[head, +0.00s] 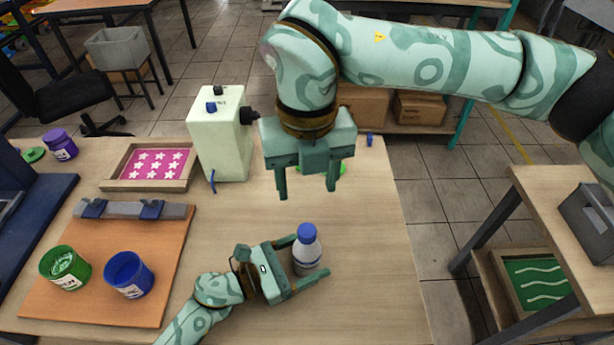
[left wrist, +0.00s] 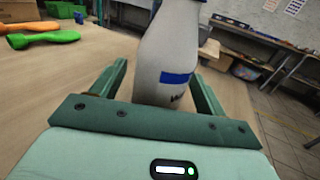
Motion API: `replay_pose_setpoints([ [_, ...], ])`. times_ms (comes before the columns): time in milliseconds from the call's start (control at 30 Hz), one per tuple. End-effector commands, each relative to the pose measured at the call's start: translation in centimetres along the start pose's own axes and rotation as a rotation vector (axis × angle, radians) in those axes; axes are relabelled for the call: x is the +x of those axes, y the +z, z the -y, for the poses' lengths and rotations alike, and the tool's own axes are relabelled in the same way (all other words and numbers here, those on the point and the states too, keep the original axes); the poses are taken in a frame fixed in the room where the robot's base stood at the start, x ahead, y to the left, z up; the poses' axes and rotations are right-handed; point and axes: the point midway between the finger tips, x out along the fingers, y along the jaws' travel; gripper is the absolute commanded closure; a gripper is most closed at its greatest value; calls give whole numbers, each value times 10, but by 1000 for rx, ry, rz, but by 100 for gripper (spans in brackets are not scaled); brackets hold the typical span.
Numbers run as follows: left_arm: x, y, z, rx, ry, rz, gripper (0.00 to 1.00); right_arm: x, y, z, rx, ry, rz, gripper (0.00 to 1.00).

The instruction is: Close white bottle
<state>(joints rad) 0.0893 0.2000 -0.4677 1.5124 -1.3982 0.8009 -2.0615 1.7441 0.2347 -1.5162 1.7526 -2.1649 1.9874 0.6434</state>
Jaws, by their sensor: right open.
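The white bottle (head: 306,260) stands upright on the table, with a blue cap (head: 306,232) on its top. I cannot tell whether the cap is tight. My left gripper (head: 306,260) is open, with one finger on each side of the bottle. In the left wrist view the bottle (left wrist: 167,60) stands between the fingers, with a gap at the left finger; its top is out of frame. My right gripper (head: 308,190) is open and empty, pointing down, above and beyond the bottle.
A pale machine (head: 222,135) and a framed pink star screen (head: 150,165) stand at the back left. Green (head: 65,266) and blue (head: 128,274) jars stand on an orange board (head: 75,305). The table right of the bottle is clear.

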Motion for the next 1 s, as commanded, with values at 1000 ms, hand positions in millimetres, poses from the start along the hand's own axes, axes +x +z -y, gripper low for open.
replay_pose_setpoints([
  [1000, -75, 0, 0, -1, 0, 0, 26, 2, 0, 0, 0, 0, -1, 46],
])
